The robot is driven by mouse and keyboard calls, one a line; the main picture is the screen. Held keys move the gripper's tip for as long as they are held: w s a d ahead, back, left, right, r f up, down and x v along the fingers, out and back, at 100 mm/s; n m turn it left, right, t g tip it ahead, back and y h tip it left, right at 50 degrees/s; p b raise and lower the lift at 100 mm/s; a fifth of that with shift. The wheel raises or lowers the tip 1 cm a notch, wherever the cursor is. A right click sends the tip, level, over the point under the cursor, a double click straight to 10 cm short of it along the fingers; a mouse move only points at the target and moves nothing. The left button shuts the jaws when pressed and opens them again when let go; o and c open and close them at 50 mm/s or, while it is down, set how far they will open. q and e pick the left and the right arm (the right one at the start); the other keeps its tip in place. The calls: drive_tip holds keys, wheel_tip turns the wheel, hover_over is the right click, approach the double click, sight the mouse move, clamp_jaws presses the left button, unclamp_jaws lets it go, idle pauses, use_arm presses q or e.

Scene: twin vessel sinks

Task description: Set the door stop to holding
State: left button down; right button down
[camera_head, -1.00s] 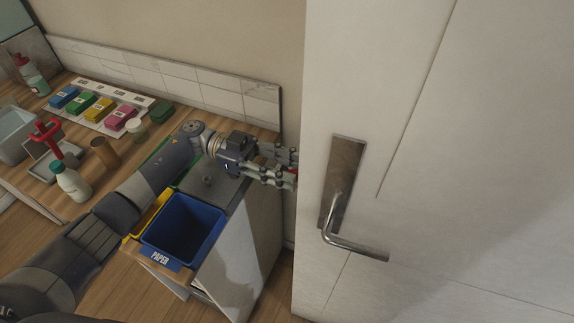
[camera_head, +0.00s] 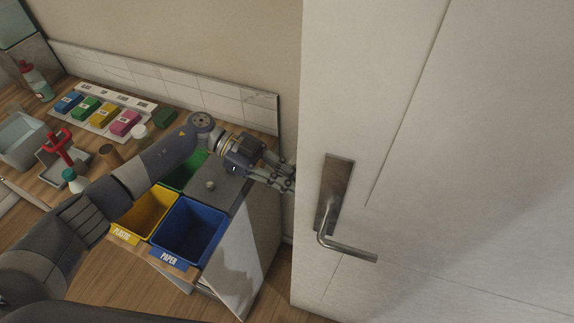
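The white door (camera_head: 440,120) fills the right half of the head view, with a metal lever handle (camera_head: 348,250) on a long plate (camera_head: 336,190). I cannot make out a door stop; the floor at the door's foot is mostly out of view. My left gripper (camera_head: 287,177) is beside the door's left edge, left of the handle and apart from it. Its fingers look spread, with nothing visible between them; the tips are close to the door edge, and I cannot tell whether they touch it. My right gripper is not in view.
Below my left arm is a sorting unit with a blue paper bin (camera_head: 188,232), a yellow plastic bin (camera_head: 146,213) and a grey lid (camera_head: 222,190). The wooden counter (camera_head: 32,178) at left holds several coloured blocks, a red-handled item (camera_head: 58,146) and a bottle (camera_head: 38,82).

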use_arm(q)
drive_tip(key=shift+s+d+r+y+p, duration=0.1)
drive_tip(key=shift+d+r+y+p, duration=0.1)
drive_tip(key=shift+y+p, duration=0.6)
drive_tip(key=shift+f+t+p, duration=0.3)
drive_tip(key=shift+f+p, duration=0.1)
drive_tip(key=shift+p, duration=0.15)
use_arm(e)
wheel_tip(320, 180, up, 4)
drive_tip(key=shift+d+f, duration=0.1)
use_arm(q)
drive_tip(key=c, duration=1.5)
unclamp_jaws()
drive_tip(key=v, duration=1.2)
drive_tip(key=shift+d, duration=0.1)
